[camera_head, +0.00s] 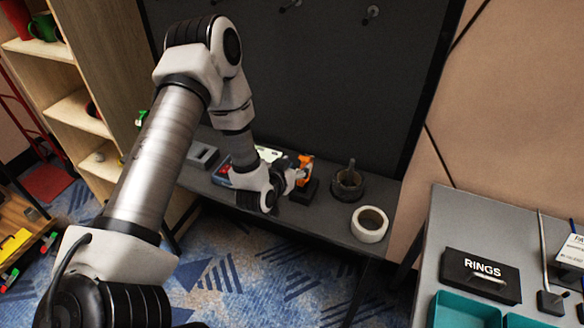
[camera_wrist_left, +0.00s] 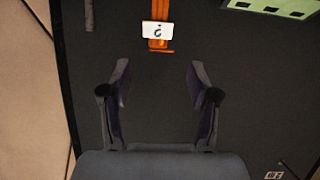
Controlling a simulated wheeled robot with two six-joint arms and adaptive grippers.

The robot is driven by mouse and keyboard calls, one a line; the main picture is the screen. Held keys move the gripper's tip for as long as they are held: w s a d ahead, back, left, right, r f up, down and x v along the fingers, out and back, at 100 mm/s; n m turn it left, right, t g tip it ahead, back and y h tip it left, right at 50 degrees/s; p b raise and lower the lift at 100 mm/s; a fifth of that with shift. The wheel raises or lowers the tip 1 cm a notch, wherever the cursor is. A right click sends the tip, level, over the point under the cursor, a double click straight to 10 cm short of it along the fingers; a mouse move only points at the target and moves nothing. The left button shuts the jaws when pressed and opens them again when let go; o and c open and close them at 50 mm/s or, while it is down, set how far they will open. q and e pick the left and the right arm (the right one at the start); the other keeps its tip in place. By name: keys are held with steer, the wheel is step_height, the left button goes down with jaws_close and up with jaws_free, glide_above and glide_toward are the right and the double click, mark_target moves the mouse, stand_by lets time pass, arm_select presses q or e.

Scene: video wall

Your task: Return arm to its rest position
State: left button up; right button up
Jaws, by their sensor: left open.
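My left arm reaches in from the lower left of the head view, over the dark shelf (camera_head: 335,228). My left gripper (camera_head: 297,176) is at the far end of it, beside an orange object (camera_head: 305,162) on or above the shelf. In the left wrist view the gripper's two fingers (camera_wrist_left: 158,78) are spread apart with nothing between them. An orange piece with a white label (camera_wrist_left: 158,30) shows beyond the fingertips, apart from them. My right gripper is not in view.
A dark upright panel (camera_head: 330,90) with hooks stands behind the shelf. A dark ring-shaped item (camera_head: 347,185) and a white roll (camera_head: 369,224) are right of the gripper. A wooden shelf unit (camera_head: 75,105) is at left. A grey table (camera_head: 432,240) with a RINGS box (camera_head: 482,275) is at right.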

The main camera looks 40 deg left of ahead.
arm_select(q)
steer(key=shift+v, duration=1.3)
